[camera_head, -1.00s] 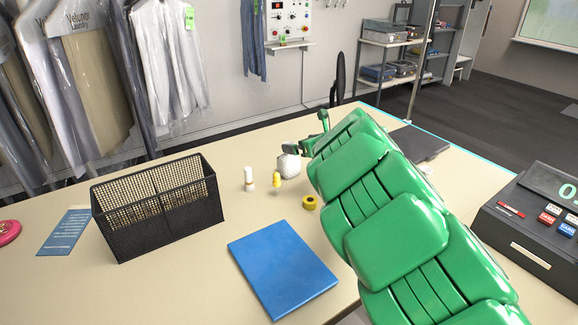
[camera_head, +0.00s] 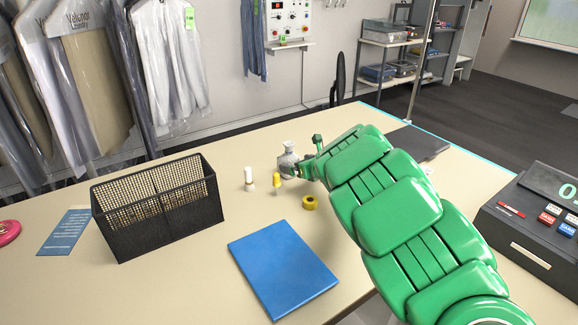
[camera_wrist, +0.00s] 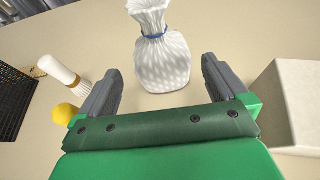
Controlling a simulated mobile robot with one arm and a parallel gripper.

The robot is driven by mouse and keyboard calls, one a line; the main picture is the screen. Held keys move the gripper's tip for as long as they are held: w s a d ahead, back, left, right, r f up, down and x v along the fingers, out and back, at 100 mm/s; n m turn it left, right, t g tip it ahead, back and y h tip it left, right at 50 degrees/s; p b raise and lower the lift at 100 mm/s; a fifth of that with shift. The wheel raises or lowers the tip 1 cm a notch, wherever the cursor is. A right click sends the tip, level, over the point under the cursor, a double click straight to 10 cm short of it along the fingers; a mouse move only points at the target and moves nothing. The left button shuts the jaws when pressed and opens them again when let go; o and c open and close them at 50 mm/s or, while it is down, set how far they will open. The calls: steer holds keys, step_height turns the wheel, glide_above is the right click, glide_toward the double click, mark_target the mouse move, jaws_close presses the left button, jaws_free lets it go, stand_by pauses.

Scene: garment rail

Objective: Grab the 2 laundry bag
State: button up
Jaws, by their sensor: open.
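A small white bag (camera_head: 288,158) with a gathered neck stands on the table beyond the blue folder. In the wrist view the bag (camera_wrist: 163,62) is textured white, with a blue tie around its neck. My gripper (camera_head: 296,174) is low over the table at the bag. In the wrist view my gripper's grey fingers (camera_wrist: 161,68) are spread, one to each side of the bag, with gaps visible. I see only one such bag on the table and no number on it. Its lower side is partly hidden by my gripper in the head view.
A black mesh basket (camera_head: 160,212), blue folder (camera_head: 283,268) and cash register (camera_head: 535,228) also occupy the table. Wrapped garments (camera_head: 85,75) hang behind.

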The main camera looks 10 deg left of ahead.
mark_target(291, 161)
steer(key=shift+x, duration=2.3)
steer(key=shift+w+a+f, duration=0.2)
steer(key=shift+w+a, duration=0.2)
steer(key=shift+w, duration=0.1)
steer(key=c, duration=1)
steer(key=shift+r, duration=0.1)
steer(key=shift+c, duration=0.2)
